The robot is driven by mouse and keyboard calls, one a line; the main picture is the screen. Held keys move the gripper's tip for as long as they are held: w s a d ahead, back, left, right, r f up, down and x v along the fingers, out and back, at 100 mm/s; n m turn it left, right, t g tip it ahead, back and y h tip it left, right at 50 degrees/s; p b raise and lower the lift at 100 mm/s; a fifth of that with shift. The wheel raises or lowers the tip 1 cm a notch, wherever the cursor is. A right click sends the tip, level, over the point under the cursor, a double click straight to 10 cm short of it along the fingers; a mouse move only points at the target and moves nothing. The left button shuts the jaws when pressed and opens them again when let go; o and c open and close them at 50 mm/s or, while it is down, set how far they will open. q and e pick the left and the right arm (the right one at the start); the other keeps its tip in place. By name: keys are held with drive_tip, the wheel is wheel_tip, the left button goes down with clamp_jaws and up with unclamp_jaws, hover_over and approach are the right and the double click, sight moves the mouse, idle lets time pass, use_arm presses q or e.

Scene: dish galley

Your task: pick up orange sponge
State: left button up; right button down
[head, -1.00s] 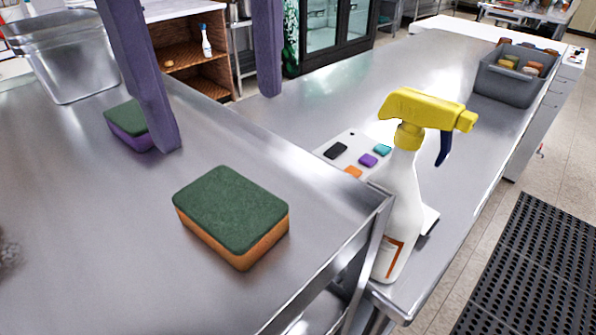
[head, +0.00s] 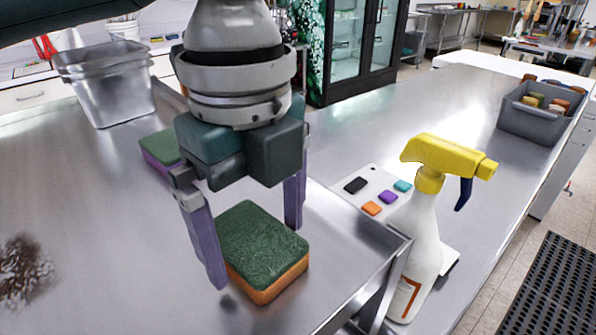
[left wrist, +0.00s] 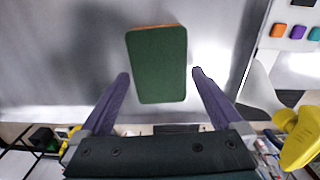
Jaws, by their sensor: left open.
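The orange sponge (head: 266,288) lies flat on the steel table, with a green scouring top facing up. In the left wrist view the sponge (left wrist: 158,65) shows its green face and a thin orange edge, lying between and just beyond the fingertips. My left gripper (head: 256,255) is open, its purple fingers pointing down, one at the sponge's left side and one behind it in the picture. The left wrist view shows the fingers (left wrist: 160,72) apart, with nothing held. Whether they touch the sponge cannot be told. My right gripper is not in view.
A purple sponge (head: 160,160) with a green top lies behind the gripper. A white spray bottle (head: 412,250) with a yellow head stands right of the table corner. A steel bin (head: 108,85) stands back left; a grey caddy (head: 540,115) sits far right. A dark smudge marks the table's left.

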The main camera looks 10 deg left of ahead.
sight(260, 243)
use_arm(q)
drive_tip(key=c, duration=1.2)
drive_tip(key=shift+o, duration=0.2)
drive_tip(key=shift+r, duration=0.15)
wheel_tip(260, 243, up, 20)
drive_tip(key=shift+p, duration=0.4)
